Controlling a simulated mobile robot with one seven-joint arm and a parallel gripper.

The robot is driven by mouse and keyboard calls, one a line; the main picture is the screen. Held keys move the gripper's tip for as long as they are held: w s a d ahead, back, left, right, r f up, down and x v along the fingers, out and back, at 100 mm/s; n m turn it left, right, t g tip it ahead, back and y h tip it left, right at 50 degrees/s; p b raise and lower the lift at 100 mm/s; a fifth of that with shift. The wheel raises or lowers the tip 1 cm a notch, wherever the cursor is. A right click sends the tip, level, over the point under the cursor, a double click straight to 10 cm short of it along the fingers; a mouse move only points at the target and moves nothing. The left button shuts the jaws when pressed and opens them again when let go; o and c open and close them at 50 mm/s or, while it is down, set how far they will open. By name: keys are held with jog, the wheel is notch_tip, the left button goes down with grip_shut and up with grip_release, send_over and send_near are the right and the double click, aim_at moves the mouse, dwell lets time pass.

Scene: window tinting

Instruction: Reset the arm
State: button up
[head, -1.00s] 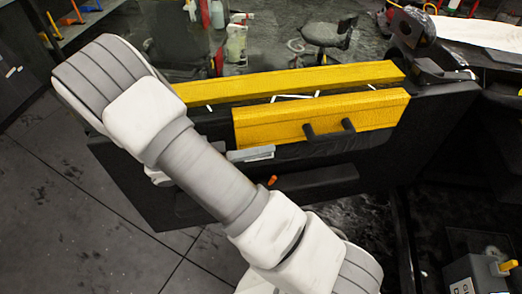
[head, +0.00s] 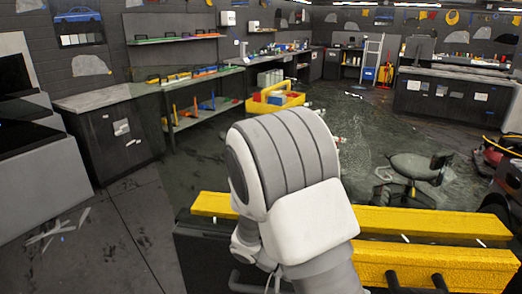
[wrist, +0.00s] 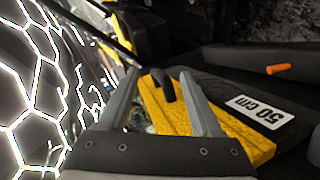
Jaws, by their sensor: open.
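My gripper (wrist: 159,72) is open in the wrist view, its two grey fingers standing apart. A yellow padded bar (wrist: 232,128) with a dark handle (wrist: 164,86) shows behind and between the fingers. I see nothing held. My gripper is not clearly visible there.
Beside the yellow bar lie a white "50 cm" label (wrist: 259,111) and an orange tool (wrist: 278,69). A hexagon-patterned surface (wrist: 40,90) is close on the left. A stool (head: 412,170), a yellow tool caddy (head: 275,100) and workbenches stand beyond. Dark floor lies open at left.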

jog(key=s+a+r+n+t+y+p, duration=0.1)
jog(key=s+r+n+t+y, duration=0.1)
jog(key=r, duration=0.4)
jog(key=s+a+r+n+t+y+p, duration=0.1)
jog(key=s+r+n+t+y, duration=0.2)
jog(key=r+y, duration=0.3)
jog(key=s+a+r+n+t+y+p, duration=0.1)
jog(key=s+a+r+n+t+y, duration=0.1)
jog(key=r+t+y, duration=0.3)
jog(key=shift+s+r+n, duration=0.4)
jog(key=shift+r, duration=0.45)
